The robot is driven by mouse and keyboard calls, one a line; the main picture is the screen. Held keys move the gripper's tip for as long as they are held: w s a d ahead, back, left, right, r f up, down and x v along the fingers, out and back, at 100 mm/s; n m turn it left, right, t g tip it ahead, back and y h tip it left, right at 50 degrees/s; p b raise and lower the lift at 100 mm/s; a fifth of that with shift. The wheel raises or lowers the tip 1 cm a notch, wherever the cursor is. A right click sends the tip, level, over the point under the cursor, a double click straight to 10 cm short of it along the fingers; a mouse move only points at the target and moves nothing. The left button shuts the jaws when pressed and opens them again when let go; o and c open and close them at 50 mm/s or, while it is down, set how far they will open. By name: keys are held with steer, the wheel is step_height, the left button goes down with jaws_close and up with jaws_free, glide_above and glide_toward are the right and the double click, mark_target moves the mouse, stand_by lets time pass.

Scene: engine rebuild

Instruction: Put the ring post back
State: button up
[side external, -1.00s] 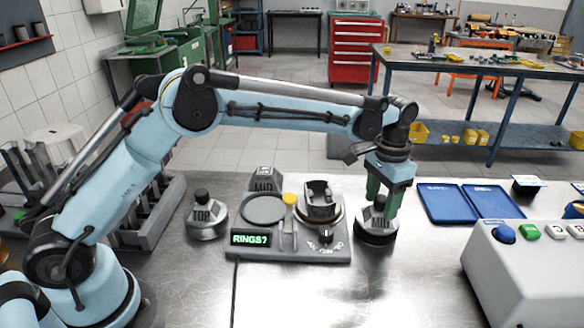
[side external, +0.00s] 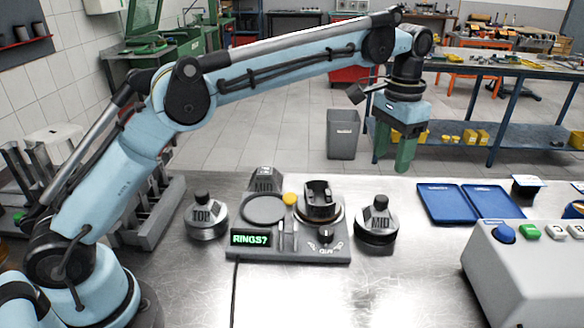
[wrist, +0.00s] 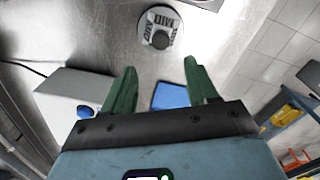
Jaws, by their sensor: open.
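My gripper (side external: 392,160) is open and empty, high above the bench, with its green fingers pointing down. A grey post with a dark knob, marked MID (side external: 377,222), stands upright on the bench below and a little left of it, well apart from the fingers. In the wrist view the MID post (wrist: 160,28) lies beyond the open fingertips (wrist: 161,66). A similar post marked TOP (side external: 205,215) stands left of the fixture. The grey fixture (side external: 330,254) has a green display reading "RINGS?", a bare round pad (side external: 264,209) and a seat holding a dark grey piston-like part (side external: 318,200).
A block marked MID (side external: 264,180) stands behind the fixture. Blue trays (side external: 447,203) lie to the right, and a grey button box (side external: 530,275) is at front right. A slotted rack (side external: 150,220) stands at left. The front middle of the bench is clear.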

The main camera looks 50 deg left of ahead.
steer(key=s+a+r+n+t, duration=0.2)
steer(key=s+a+r+t, duration=0.25)
steer(key=s+a, duration=0.5)
steer(key=s+a+f+n+t, duration=0.1)
steer(key=s+a+f, duration=0.1)
steer(key=s+f, duration=0.2)
steer(key=s+a+f+t, duration=0.1)
steer(key=s+a+f, duration=0.1)
steer(key=s+f, duration=0.3)
steer(key=s, duration=0.4)
steer(key=shift+s+a+n+t, duration=0.15)
steer(key=shift+a+n+t, duration=0.15)
steer(key=shift+n+t, duration=0.1)
stand_by(0.3)
